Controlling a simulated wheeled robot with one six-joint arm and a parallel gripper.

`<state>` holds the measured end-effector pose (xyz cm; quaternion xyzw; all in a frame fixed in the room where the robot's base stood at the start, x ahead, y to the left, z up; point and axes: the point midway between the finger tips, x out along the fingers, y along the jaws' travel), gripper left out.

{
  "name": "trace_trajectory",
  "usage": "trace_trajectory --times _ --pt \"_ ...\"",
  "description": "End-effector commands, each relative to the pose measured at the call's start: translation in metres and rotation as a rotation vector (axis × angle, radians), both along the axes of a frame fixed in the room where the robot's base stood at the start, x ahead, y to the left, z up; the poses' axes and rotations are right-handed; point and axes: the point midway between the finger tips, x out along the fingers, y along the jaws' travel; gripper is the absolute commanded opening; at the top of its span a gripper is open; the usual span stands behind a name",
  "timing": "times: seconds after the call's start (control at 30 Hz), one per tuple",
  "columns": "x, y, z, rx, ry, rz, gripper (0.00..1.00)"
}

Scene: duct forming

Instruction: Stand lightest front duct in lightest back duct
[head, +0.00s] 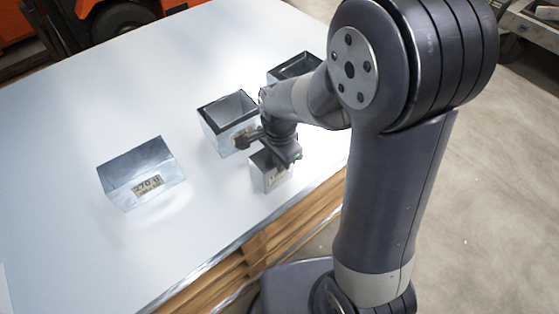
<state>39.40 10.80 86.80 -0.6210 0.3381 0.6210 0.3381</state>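Several square sheet-metal ducts stand on the table. One duct (141,178) sits apart at the left, with a label that seems to read 270 g. A duct with a dark inner rim (226,126) stands in the middle; its label is partly covered by my gripper. Another dark-rimmed duct (289,66) stands farther back, partly hidden by my arm. A smaller duct (271,177) with a label too small to read stands near the front edge. My gripper (268,150) is right over this small duct and hides its top. Whether the fingers grip it is unclear.
The pale, shiny table top (110,95) is clear at the left and back. Its wooden front edge (262,248) runs close to the small duct. An orange vehicle (120,18) stands beyond the table. Concrete floor lies at the right.

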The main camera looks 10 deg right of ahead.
Motion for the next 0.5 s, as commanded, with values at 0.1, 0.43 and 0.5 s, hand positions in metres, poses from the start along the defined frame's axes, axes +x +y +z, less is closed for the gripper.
trace_trajectory --times 0.1,0.43,0.5 --pt "0.0 0.0 0.003 0.001 -0.001 0.0 0.0" --pt "0.0 0.0 0.039 0.0 0.0 0.0 0.0" --pt "0.0 0.0 0.048 0.001 -0.001 0.0 0.0"
